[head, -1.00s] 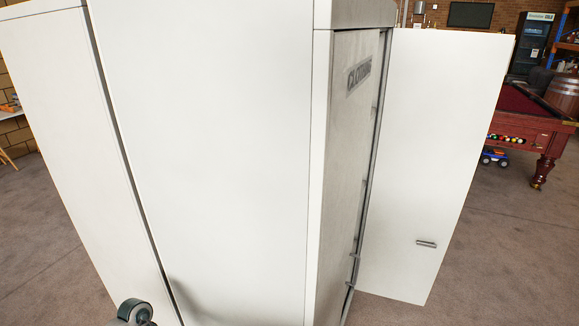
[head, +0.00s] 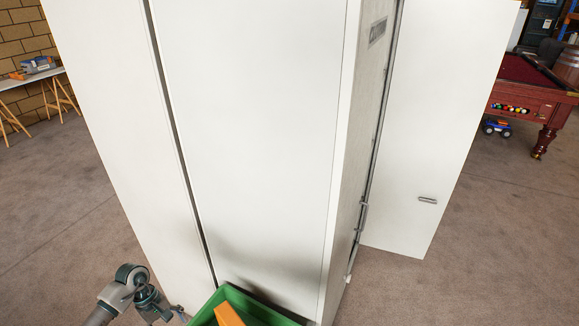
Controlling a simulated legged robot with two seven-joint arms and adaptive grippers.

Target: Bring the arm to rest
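Part of my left arm (head: 130,288) shows at the bottom left in the head view, bent at a grey and dark green joint. My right arm and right gripper are not in the picture. A green crate (head: 268,303) shows at the bottom middle, with an orange thing (head: 229,315) in it. I cannot tell what bears the crate.
A tall white cabinet (head: 255,130) stands close in front, its door (head: 430,130) open on the right. A pool table (head: 525,98) with balls and a blue toy truck (head: 497,128) are at the right. A trestle table (head: 35,83) is at the far left. Carpet is clear on both sides.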

